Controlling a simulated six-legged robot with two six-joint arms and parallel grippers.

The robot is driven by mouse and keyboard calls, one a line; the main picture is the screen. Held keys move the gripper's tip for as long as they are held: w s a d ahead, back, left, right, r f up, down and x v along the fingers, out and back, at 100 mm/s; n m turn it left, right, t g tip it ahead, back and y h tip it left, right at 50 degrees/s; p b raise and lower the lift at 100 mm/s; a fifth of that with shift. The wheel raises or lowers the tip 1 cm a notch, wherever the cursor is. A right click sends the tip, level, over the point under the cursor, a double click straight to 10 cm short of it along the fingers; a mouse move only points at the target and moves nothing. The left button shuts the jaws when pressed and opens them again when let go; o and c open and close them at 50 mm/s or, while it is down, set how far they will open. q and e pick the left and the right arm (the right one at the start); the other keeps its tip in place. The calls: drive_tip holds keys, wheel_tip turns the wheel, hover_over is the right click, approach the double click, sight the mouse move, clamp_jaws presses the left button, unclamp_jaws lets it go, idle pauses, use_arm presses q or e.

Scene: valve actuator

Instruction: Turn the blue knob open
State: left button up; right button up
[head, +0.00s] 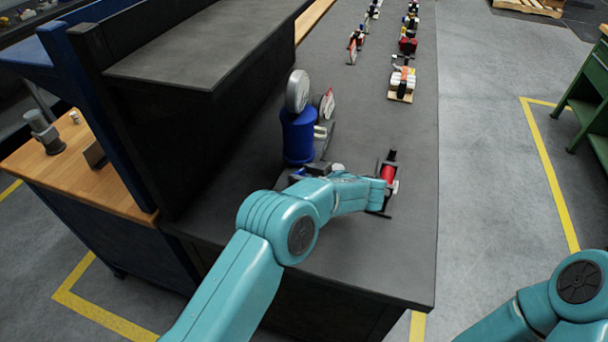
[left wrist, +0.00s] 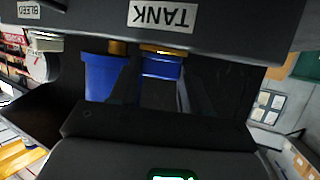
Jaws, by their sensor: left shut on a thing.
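In the left wrist view, the blue knob (left wrist: 161,67) shows between the dark fingers of my left gripper (left wrist: 160,88), under a black panel with an upside-down TANK label (left wrist: 163,15). More blue surface (left wrist: 103,76) shows to the left of the fingers. My left gripper is shut on the blue knob. In the head view my left arm reaches over the dark bench, and its wrist hides most of the gripper and the knob. A blue cylinder (head: 298,136) with a grey round top stands upright behind my wrist. My right gripper is out of view; only part of my right arm shows at lower right.
A red and black device (head: 388,173) stands just right of my left wrist. Several small devices (head: 402,80) line the far bench. A dark shelf unit (head: 190,45) bounds the left. The right side of the dark bench (head: 400,265) is bare near its front edge.

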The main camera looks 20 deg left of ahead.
use_arm(q)
drive_tip(key=shift+a+r, duration=0.1)
drive_tip(key=shift+r, duration=0.05)
drive_tip(key=o, duration=1.1)
drive_tip(key=shift+c, duration=0.2)
